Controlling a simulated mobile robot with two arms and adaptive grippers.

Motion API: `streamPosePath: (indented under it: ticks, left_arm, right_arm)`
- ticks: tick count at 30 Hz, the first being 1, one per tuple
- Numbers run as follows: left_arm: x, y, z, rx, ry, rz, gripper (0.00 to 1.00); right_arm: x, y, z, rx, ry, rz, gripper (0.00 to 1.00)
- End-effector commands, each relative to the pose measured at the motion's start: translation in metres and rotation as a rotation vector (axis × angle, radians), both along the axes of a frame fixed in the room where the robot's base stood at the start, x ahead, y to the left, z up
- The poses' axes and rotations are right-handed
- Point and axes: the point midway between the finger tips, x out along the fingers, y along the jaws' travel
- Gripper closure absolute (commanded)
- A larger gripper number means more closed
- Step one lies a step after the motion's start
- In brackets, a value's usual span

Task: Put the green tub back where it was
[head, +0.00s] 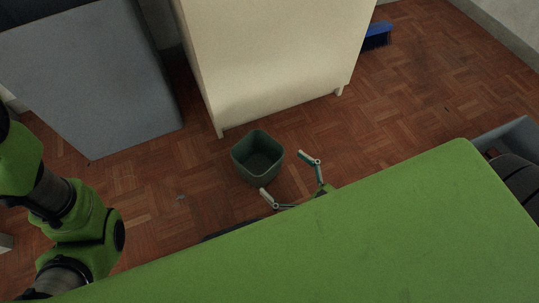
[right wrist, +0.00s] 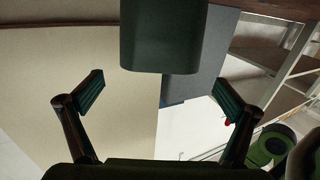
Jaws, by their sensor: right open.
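The dark green tub (head: 257,158) stands upright and looks empty on the parquet floor in the head view, in front of the cream cabinet. My right gripper (head: 286,176) is open just to the lower right of the tub, its fingers pointing towards it. In the right wrist view the tub (right wrist: 163,38) fills the top middle, beyond the spread fingertips of my right gripper (right wrist: 160,94). The fingers look apart from the tub, with nothing between them. My left arm comes in at the left of the head view, but its gripper is out of view.
The cream cabinet (head: 270,60) stands close behind the tub. A grey cabinet (head: 90,75) is at the left. A blue brush (head: 376,38) lies on the floor beyond the cream cabinet. A grey crate (head: 518,132) is at the right edge. The floor (head: 420,110) between is clear.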

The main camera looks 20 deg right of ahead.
Motion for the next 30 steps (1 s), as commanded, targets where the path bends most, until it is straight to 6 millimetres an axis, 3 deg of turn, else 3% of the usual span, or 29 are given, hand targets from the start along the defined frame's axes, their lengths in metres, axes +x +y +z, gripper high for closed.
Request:
streamPosePath:
  ticks: [3, 9, 18, 21, 23, 26, 29, 30]
  left_arm:
    - [0.000, 0.000, 0.014, 0.000, 0.000, 0.000, 0.52]
    - [0.000, 0.000, 0.020, 0.000, 0.000, 0.000, 0.52]
    - [0.000, 0.000, 0.020, 0.000, 0.000, 0.000, 0.52]
    - [0.000, 0.000, 0.020, 0.000, 0.000, 0.000, 0.52]
    - [0.000, 0.000, 0.020, 0.000, 0.000, 0.000, 0.52]
    - [0.000, 0.000, 0.021, 0.000, 0.000, 0.000, 0.52]
    - [0.000, 0.000, 0.021, -0.001, 0.001, 0.000, 0.52]
    - [0.000, 0.000, 0.021, -0.001, 0.001, 0.000, 0.52]
  right_arm:
    - [-0.022, -0.010, 0.003, -0.001, 0.004, 0.000, 0.00]
    - [-0.042, -0.020, 0.001, 0.000, 0.002, -0.001, 0.00]
    - [-0.045, -0.022, 0.000, 0.000, -0.001, 0.000, 0.00]
    - [-0.035, -0.017, 0.009, 0.008, -0.024, -0.001, 0.00]
    - [-0.020, -0.011, 0.023, 0.020, -0.059, -0.001, 0.00]
    - [0.022, 0.007, 0.070, 0.052, -0.166, -0.002, 0.00]
    - [0.074, 0.030, 0.149, 0.100, -0.328, 0.001, 0.00]
    - [0.091, 0.039, 0.186, 0.119, -0.399, 0.003, 0.00]
